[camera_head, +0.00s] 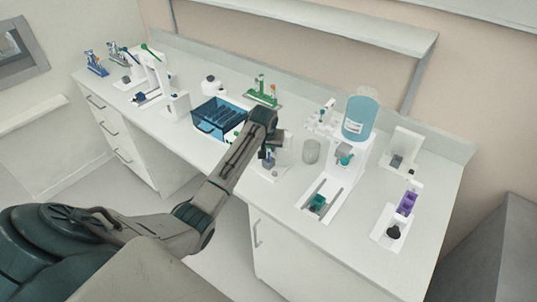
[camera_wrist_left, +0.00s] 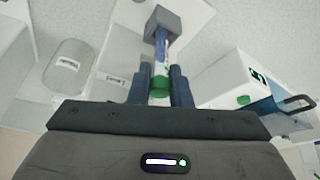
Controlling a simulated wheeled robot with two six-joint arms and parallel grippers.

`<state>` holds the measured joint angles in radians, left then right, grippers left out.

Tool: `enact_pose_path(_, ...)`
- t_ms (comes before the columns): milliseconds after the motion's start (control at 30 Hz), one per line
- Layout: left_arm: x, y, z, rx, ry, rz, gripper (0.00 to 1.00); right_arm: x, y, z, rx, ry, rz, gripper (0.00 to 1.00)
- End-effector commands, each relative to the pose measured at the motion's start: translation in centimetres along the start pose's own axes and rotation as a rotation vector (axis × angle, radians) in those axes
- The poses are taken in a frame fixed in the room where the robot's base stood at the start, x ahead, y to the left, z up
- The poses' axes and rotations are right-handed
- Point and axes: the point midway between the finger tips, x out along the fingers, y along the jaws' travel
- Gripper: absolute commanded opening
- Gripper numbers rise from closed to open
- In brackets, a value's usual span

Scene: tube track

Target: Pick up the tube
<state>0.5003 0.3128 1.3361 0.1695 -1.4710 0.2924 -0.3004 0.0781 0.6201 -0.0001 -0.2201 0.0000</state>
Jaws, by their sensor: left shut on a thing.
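The tube (camera_wrist_left: 161,52) shows in the left wrist view with a green cap (camera_wrist_left: 159,83) toward me and a bluish body. Its far end meets a grey block (camera_wrist_left: 163,20) on a white stand; I cannot tell whether it is still seated there. My left gripper (camera_wrist_left: 159,76) is shut on the tube near its cap, one dark finger on each side. In the head view my left gripper (camera_head: 269,153) is over the counter's front part, and the tube is mostly hidden by it. My right gripper is in neither view.
A blue tube box (camera_head: 214,118) stands left of my gripper on the counter (camera_head: 420,138). A green rack (camera_head: 262,93) is behind. A clear beaker (camera_head: 311,151) and a large blue bottle (camera_head: 360,117) stand to the right. White stations fill the counter's right part.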

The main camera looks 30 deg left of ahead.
Motion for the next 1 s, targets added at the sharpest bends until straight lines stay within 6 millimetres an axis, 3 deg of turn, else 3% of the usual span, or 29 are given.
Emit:
enact_pose_path(267,-1.1,0.0,-0.6,0.0,0.004,0.001,0.02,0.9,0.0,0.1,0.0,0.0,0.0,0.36)
enact_pose_path(700,-8.3,0.0,-3.5,0.0,0.003,0.001,0.02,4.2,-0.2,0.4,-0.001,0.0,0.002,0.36)
enact_pose_path(1000,-9.3,0.0,-3.8,0.0,-0.001,0.0,0.02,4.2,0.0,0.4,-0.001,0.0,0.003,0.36)
